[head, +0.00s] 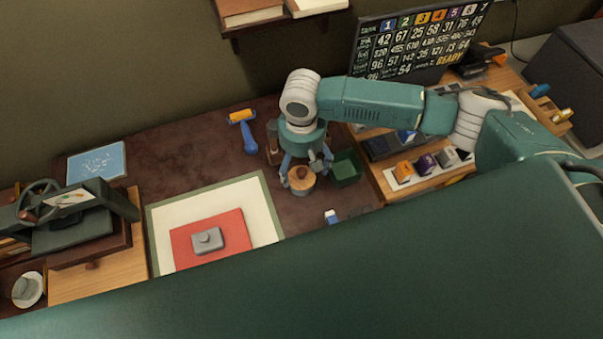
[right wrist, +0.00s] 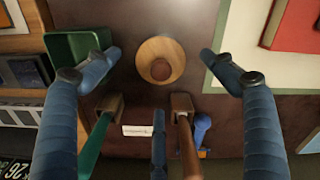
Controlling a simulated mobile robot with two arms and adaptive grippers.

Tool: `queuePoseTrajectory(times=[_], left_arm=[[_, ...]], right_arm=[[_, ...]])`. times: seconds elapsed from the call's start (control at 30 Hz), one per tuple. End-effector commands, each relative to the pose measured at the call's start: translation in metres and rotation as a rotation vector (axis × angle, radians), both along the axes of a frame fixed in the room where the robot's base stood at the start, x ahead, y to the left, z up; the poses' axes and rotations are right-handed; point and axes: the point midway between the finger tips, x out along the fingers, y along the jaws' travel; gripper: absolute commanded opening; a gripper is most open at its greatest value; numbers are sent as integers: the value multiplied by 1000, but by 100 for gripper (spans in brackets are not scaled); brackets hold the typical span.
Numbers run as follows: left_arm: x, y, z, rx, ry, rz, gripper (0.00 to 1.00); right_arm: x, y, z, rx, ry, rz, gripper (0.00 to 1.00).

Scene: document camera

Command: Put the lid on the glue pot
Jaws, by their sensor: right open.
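A round light-wood piece (head: 301,186) with a darker brown centre stands on the dark brown tabletop. It also shows in the right wrist view (right wrist: 147,72), near the top middle. It may be the glue pot or its lid; I cannot tell whether the brown centre is a knob or the contents. My right gripper (head: 306,171) is over it, pointing down. Its blue fingers are spread wide on both sides in the right wrist view (right wrist: 160,70), with the round piece between them and nothing gripped. My left gripper is not in view.
A dark green open box (head: 346,167) stands just right of the gripper. Tools with green (right wrist: 92,145) and brown (right wrist: 187,145) handles stand close by. A blue-and-yellow roller (head: 243,128) lies left. A pale green-edged mat (head: 160,220) bears a red sheet (head: 182,247) and grey block (head: 207,240).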

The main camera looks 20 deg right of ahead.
Motion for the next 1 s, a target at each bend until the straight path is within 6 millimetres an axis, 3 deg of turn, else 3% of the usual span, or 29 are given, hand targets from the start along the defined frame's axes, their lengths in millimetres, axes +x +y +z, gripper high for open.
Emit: queuePoseTrajectory(times=[0.1,0.23,0.53,0.77,1.0], left_arm=[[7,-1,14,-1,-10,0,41],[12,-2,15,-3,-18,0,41],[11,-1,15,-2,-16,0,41],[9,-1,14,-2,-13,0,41],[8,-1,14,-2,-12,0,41]], right_arm=[[-4,1,-16,-3,4,0,83],[-3,1,-33,-1,2,1,83],[-2,1,-39,-1,-1,2,83],[-2,1,-39,-1,-1,1,38],[-2,1,-39,-1,-1,1,34]])
